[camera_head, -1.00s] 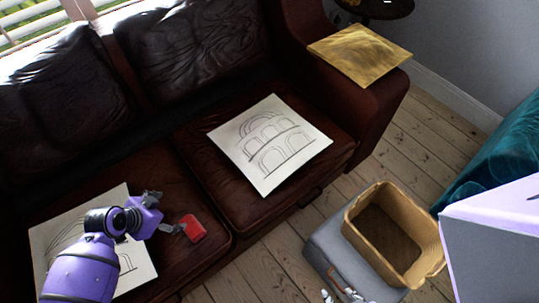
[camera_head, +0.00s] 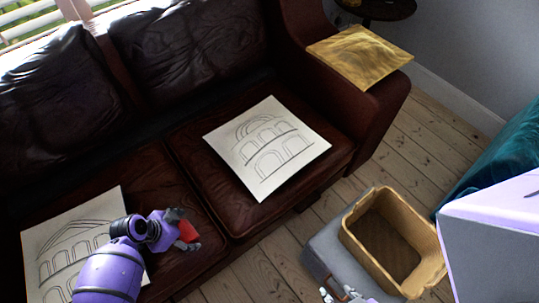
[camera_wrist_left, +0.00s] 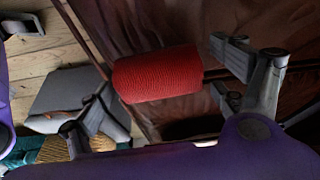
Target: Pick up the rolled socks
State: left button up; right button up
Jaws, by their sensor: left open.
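The rolled socks are a red ribbed roll (camera_head: 188,232) lying on the left seat of the dark leather sofa (camera_head: 232,210). My left gripper (camera_head: 184,228) is right over them and hides part of the roll in the head view. In the left wrist view, the red roll (camera_wrist_left: 157,75) lies between the spread fingers of my left gripper (camera_wrist_left: 165,85), with room on both sides. The left gripper is open and holds nothing. Grey finger parts that look like my right gripper (camera_head: 340,294) show at the bottom edge of the head view, largely cut off.
Sheets with arch drawings lie on the seats, one on the right (camera_head: 268,147) and one under my left arm (camera_head: 65,235). A yellow cloth (camera_head: 360,55) covers the armrest. A tan bin (camera_head: 350,240) stands by a grey case (camera_head: 325,255) on the floorboards.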

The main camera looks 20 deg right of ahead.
pick_arm(q)
jog(key=shift+f, duration=0.15)
jog(key=shift+c, duration=0.2)
jog(key=c, duration=1.1)
jog(key=shift+c, duration=0.2)
